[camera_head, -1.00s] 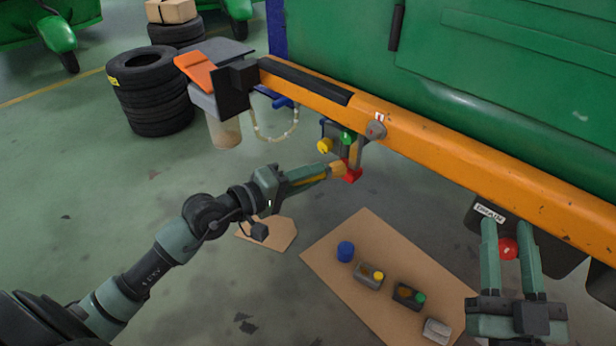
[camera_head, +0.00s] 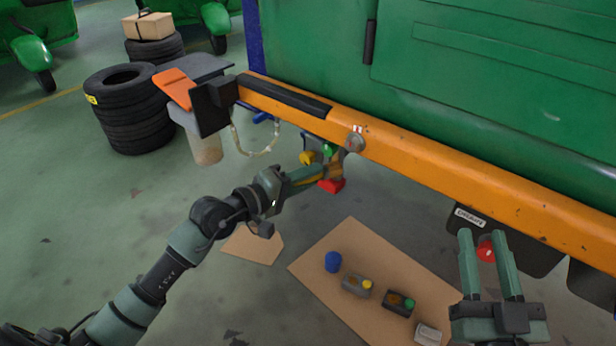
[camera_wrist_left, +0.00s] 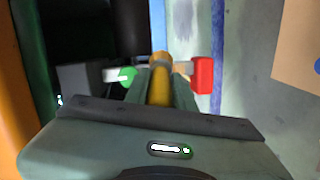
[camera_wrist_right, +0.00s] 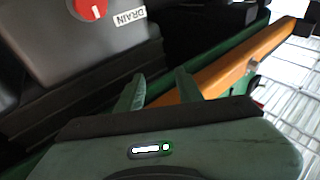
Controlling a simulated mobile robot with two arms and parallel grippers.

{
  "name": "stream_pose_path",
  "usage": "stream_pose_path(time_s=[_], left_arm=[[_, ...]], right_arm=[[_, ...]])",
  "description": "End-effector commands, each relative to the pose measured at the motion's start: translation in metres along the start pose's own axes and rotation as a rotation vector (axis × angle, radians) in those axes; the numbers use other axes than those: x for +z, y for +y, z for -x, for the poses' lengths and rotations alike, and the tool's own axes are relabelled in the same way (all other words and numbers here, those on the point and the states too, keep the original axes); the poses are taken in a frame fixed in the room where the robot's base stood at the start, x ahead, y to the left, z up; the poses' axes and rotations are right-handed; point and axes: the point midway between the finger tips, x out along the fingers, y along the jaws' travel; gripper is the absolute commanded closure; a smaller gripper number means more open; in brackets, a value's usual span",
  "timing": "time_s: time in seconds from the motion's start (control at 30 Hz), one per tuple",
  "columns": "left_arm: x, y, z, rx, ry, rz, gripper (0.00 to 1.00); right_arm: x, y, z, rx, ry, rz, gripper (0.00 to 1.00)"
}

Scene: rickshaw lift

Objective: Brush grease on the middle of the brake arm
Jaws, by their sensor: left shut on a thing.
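My left gripper (camera_head: 312,177) is shut on a brush with a yellow handle (camera_wrist_left: 160,88). It is at the hanging brake arm (camera_head: 337,162), just below the orange beam. The brake arm has a red block (camera_head: 331,186) at its lower end; the block shows right of the brush in the left wrist view (camera_wrist_left: 203,76). The tan brush head (camera_wrist_left: 160,58) overlaps the pale bar between the green knob (camera_wrist_left: 127,74) and the red block; I cannot tell if it touches. My right gripper (camera_head: 484,236) is open and empty, below the beam at the right.
The orange beam (camera_head: 430,162) runs along the green body (camera_head: 480,70). A black box with a red drain knob (camera_wrist_right: 90,8) is near my right gripper. Cardboard (camera_head: 318,285) on the floor holds several small parts. A tray (camera_head: 205,68) and stacked tyres (camera_head: 125,110) stand left.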

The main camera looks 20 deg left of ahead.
Motion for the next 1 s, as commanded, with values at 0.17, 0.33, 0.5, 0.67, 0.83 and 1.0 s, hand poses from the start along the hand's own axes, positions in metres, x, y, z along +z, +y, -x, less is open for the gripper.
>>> stream_pose_path(time_s=[0.17, 0.33, 0.5, 0.67, 0.83, 1.0], left_arm=[[0.000, 0.000, 0.000, 0.001, 0.000, 0.000, 1.00], [-0.001, 0.001, -0.002, 0.002, 0.001, 0.000, 1.00], [-0.001, 0.001, -0.005, 0.002, 0.001, 0.000, 1.00], [-0.002, 0.001, -0.009, 0.002, 0.000, 0.001, 1.00], [-0.003, 0.001, -0.012, 0.001, 0.000, 0.001, 1.00], [-0.003, 0.001, -0.013, 0.001, 0.000, 0.001, 1.00]], right_arm=[[0.000, 0.000, 0.000, 0.000, 0.000, 0.000, 0.64], [-0.001, 0.000, 0.000, 0.000, 0.005, 0.000, 0.64], [-0.004, 0.000, 0.000, 0.000, 0.024, -0.001, 0.64], [-0.006, -0.001, 0.001, -0.001, 0.033, -0.002, 0.64], [-0.009, -0.002, 0.001, -0.003, 0.050, -0.003, 0.64], [-0.012, -0.002, -0.001, -0.004, 0.064, -0.003, 0.64]])
